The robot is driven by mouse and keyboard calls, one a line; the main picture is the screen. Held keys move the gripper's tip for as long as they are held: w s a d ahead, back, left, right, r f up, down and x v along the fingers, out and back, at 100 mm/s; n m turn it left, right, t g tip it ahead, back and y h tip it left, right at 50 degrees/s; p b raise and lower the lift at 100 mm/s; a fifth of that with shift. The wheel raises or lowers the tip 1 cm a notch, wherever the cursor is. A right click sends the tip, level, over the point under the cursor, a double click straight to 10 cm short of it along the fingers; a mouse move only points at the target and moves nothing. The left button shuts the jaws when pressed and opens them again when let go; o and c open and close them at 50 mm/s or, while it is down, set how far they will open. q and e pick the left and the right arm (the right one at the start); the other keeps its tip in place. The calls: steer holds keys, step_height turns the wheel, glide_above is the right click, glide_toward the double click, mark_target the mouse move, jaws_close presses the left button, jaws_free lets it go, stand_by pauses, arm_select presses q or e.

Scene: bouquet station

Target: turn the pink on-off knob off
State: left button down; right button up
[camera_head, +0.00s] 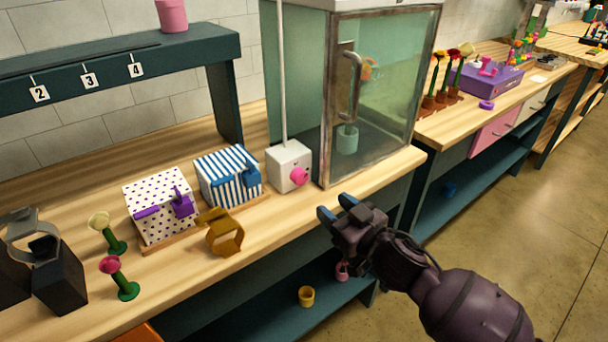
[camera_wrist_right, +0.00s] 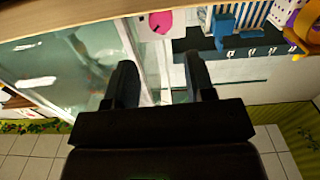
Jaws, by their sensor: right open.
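The pink knob (camera_head: 299,176) sits on the front of a small white box (camera_head: 284,157), beside the glass cabinet on the wooden bench. It also shows in the right wrist view (camera_wrist_right: 160,21), just beyond my fingertips. My right gripper (camera_head: 336,212) is open and empty, in front of the bench edge, to the right of and below the knob, apart from it. Its two fingers also show in the right wrist view (camera_wrist_right: 162,78), spread apart. My left gripper is not in view. The markings on the white box are too small to read.
The glass cabinet (camera_head: 385,100) with a long handle stands right of the white box. A shelf (camera_head: 340,292) is below the bench.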

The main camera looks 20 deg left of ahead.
mark_target(303, 180)
steer(key=shift+m, duration=0.3)
steer(key=b+x, duration=0.2)
steer(key=x, duration=0.7)
steer(key=shift+f, duration=0.1)
steer(key=shift+x, duration=0.85)
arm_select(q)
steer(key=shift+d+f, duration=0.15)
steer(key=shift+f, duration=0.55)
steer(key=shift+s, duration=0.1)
arm_select(e)
steer(key=shift+c, duration=0.5)
